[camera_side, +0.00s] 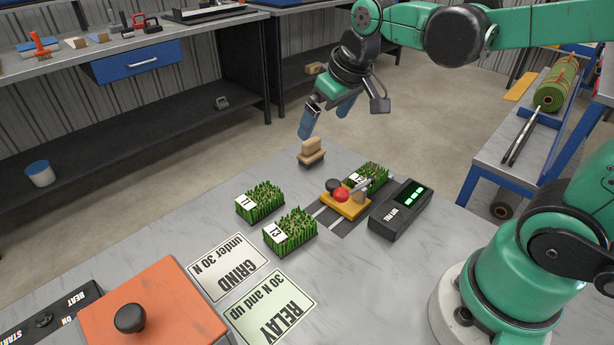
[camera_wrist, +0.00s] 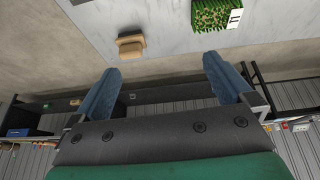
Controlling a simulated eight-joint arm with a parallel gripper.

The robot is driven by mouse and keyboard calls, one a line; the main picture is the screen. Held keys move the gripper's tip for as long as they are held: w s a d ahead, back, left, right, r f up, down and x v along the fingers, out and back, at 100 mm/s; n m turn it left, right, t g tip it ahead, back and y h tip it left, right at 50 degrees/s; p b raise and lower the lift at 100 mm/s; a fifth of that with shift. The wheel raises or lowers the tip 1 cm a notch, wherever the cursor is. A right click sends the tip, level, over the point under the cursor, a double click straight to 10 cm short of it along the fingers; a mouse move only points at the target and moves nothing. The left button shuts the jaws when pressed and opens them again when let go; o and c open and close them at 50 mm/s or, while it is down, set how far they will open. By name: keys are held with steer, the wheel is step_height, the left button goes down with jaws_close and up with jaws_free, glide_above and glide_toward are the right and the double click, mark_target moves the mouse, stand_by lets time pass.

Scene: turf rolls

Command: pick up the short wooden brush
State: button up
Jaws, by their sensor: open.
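The short wooden brush (camera_side: 311,150) stands near the far edge of the grey table, with a light wooden grip on top and a dark lower part. In the wrist view the brush (camera_wrist: 131,44) lies beyond the fingertips, left of the middle between them. My gripper (camera_side: 325,124) hangs above and slightly beyond the brush in the side view. Its two blue fingers are spread wide with nothing between them, and they also show in the wrist view (camera_wrist: 163,66). The fingers do not touch the brush.
A yellow fixture with a red knob (camera_side: 341,196) and a black display box (camera_side: 401,210) stand at right. GRIND (camera_side: 228,267) and RELAY (camera_side: 270,309) cards lie in front, beside an orange-lidded box (camera_side: 150,305).

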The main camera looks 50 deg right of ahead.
steer(key=g, duration=0.2)
glide_toward(311, 140)
steer(key=s+a, duration=0.2)
steer(key=a, duration=0.1)
steer(key=w+d+f, duration=0.1)
steer(key=f, duration=0.1)
steer(key=w+d+f+g, duration=0.2)
steer(key=w+f, duration=0.1)
steer(key=shift+f, duration=0.35)
steer(key=shift+w+d+f+g, duration=0.1)
steer(key=shift+d+f+g, duration=0.15)
steer(key=shift+f, duration=0.45)
steer(key=shift+a+f, duration=0.1)
steer(key=shift+f, duration=2.45)
steer(key=c, duration=1.4)
steer(key=shift+o, duration=0.2)
steer(key=shift+r, duration=0.1)
step_height(311, 140, up, 20)
